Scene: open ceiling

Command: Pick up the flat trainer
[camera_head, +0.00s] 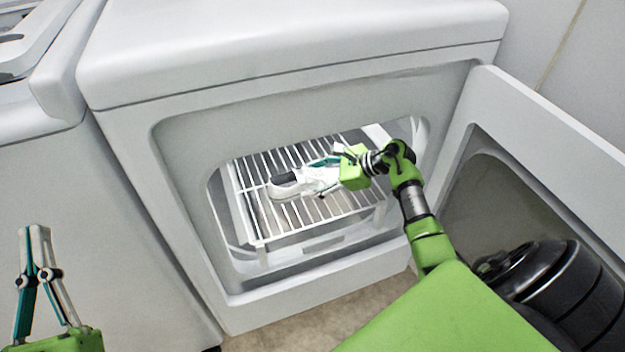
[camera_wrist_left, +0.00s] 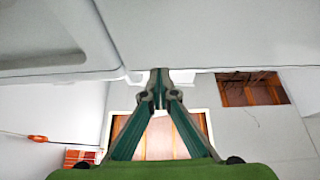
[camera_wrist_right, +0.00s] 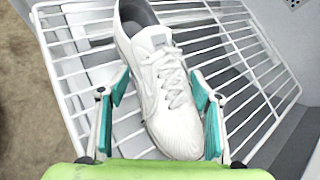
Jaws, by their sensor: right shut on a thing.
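The flat trainer (camera_head: 283,188) is a white shoe with white laces and a dark grey inside. It is over the wire rack inside the open machine in the head view. In the right wrist view the trainer (camera_wrist_right: 165,85) lies between my fingers, toe towards my palm and heel pointing away. My right gripper (camera_wrist_right: 158,88) is shut on its front part, one teal pad on each side. I cannot tell whether the sole touches the rack. My right gripper (camera_head: 325,170) also shows in the head view. My left gripper (camera_head: 38,230) is shut and empty at the lower left.
The white wire rack (camera_head: 247,205) sits within the white machine's opening (camera_head: 185,150), whose frame surrounds my right arm. The machine's open door (camera_head: 560,130) stands to the right. Another white appliance (camera_head: 90,220) is on the left, near my left gripper.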

